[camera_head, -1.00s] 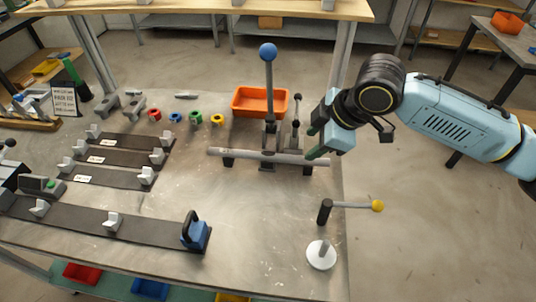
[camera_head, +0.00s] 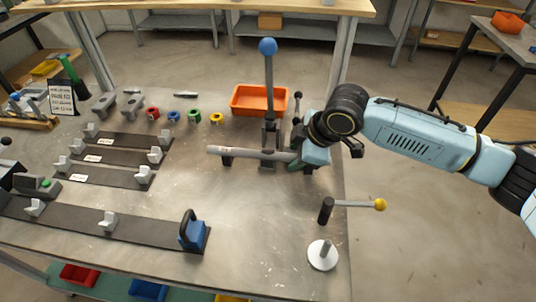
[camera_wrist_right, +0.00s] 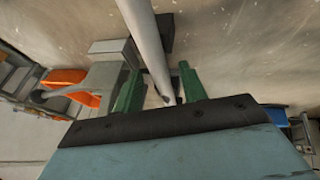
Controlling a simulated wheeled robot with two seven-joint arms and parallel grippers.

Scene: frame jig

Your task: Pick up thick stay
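A light grey tube, which I take to be the thick stay (camera_head: 240,152), lies level across dark supports at the lever stand near the table's right side. My right gripper (camera_head: 303,162) is at the tube's right end in the head view. In the right wrist view, the right gripper's green fingers (camera_wrist_right: 160,88) are apart. The tube (camera_wrist_right: 146,35) runs in between them, with its near end close to the palm and gaps visible beside it. My left gripper is not in view.
The lever stand (camera_head: 269,95) with a blue knob rises behind the tube, with an orange bin (camera_head: 259,99) behind it. A yellow-knobbed crank (camera_head: 353,203) stands nearer the front. Strips with grey holders (camera_head: 125,140) lie to the left. The table's middle front is clear.

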